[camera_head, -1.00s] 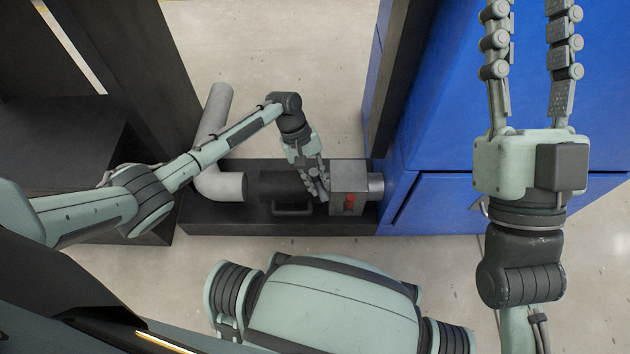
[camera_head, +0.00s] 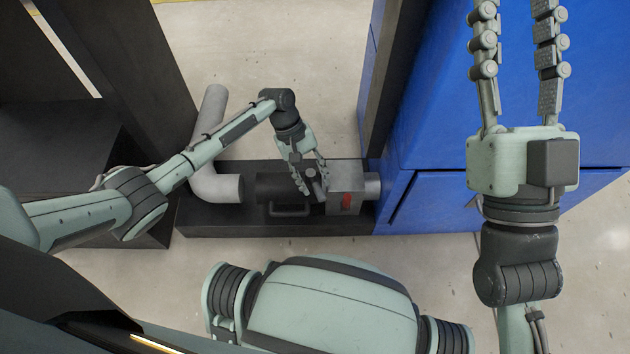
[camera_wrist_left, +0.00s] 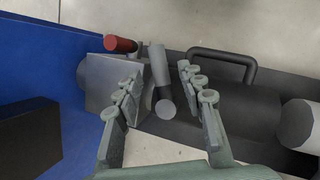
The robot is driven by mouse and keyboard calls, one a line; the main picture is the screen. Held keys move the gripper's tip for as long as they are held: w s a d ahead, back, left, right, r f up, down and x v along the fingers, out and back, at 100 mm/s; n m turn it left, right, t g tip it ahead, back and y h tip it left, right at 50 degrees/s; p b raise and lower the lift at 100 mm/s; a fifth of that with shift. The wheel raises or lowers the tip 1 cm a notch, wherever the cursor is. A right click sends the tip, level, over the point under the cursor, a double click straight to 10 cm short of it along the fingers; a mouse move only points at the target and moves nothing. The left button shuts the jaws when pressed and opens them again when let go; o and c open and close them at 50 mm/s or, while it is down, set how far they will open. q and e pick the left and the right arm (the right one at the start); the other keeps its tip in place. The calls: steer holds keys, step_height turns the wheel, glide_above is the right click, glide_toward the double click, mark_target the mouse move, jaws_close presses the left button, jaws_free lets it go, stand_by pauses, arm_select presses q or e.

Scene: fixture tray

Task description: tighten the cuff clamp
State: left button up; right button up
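The clamp's grey block (camera_head: 346,180) sits at the right end of a black sleeve (camera_head: 268,188). A red piece (camera_head: 346,201) shows on the block; in the left wrist view it is a red cylinder (camera_wrist_left: 120,44). My left gripper (camera_head: 312,182) is open over the join of sleeve and block. In the left wrist view its fingers (camera_wrist_left: 157,84) lie on either side of the rod, with gaps visible. My right gripper (camera_head: 515,20) is open and empty, raised before the blue cabinet.
A grey bent pipe (camera_head: 222,186) enters from the left. A black handle (camera_head: 289,210) sticks out from the sleeve's near side. All rest on a black tray (camera_head: 230,228) between a dark frame (camera_head: 140,70) and a blue cabinet (camera_head: 450,205). Bare floor (camera_head: 270,60) lies behind.

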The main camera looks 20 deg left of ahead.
arm_select(q)
steer(key=v, duration=1)
steer(key=shift+a+r, duration=0.2)
steer(key=shift+r, duration=0.15)
steer(key=shift+w, duration=0.1)
